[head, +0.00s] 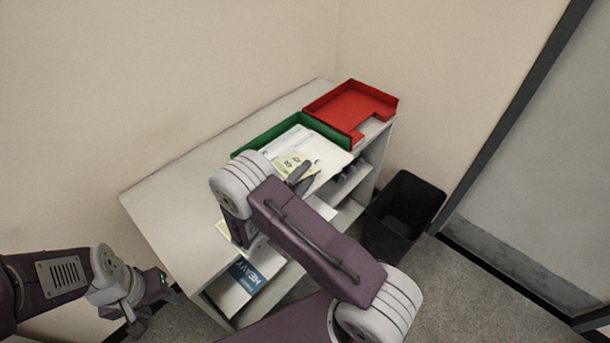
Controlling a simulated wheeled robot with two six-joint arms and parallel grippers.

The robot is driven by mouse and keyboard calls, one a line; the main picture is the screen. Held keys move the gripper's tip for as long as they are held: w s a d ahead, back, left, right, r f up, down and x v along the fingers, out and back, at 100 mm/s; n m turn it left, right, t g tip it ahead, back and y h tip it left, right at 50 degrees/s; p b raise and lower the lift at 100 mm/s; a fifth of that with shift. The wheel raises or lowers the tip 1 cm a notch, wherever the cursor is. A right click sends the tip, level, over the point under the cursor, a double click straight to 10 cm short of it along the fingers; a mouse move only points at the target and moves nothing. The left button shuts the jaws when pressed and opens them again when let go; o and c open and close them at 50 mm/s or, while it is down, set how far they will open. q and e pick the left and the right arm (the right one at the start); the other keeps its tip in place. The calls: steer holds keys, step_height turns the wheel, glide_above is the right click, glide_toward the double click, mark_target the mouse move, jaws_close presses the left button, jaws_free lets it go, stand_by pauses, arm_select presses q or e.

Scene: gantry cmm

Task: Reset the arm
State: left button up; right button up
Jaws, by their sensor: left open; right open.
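My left gripper (150,312) is at the lower left, in front of the low shelf unit's left end, open, with no object visible in it. My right arm crosses the middle of the view, bent over the shelf unit, and hides part of its top and front. Dark finger-like parts of what looks like my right gripper (302,176) show just past the arm, over the papers in the green tray; the rest of it is hidden. I cannot tell whether it touches the papers.
The pale shelf unit (185,190) bears a green tray (262,137) with papers (318,147) and a red tray (350,104). A blue-and-white item (246,275) marked "HEAVY" lies on a lower shelf. A black bin (405,208) stands to the right. Walls close in behind.

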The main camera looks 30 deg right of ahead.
steer(key=shift+d+r, duration=0.1)
steer(key=shift+r, duration=0.1)
steer(key=shift+d, duration=0.1)
steer(key=s+d+m+g+y+p, duration=0.25)
steer(key=s+m+g+y, duration=0.35)
steer(key=s+m+g, duration=1)
steer(key=s+a+r+m+t+y, duration=0.1)
steer(key=a+m+t+y, duration=0.3)
steer(key=m, duration=1)
steer(key=s+a+r+m+t+y+p, duration=0.1)
steer(key=a+m+t+y, duration=0.3)
steer(key=m, duration=1)
steer(key=a+r+y, duration=0.1)
steer(key=a, duration=0.2)
steer(key=shift+y, duration=0.4)
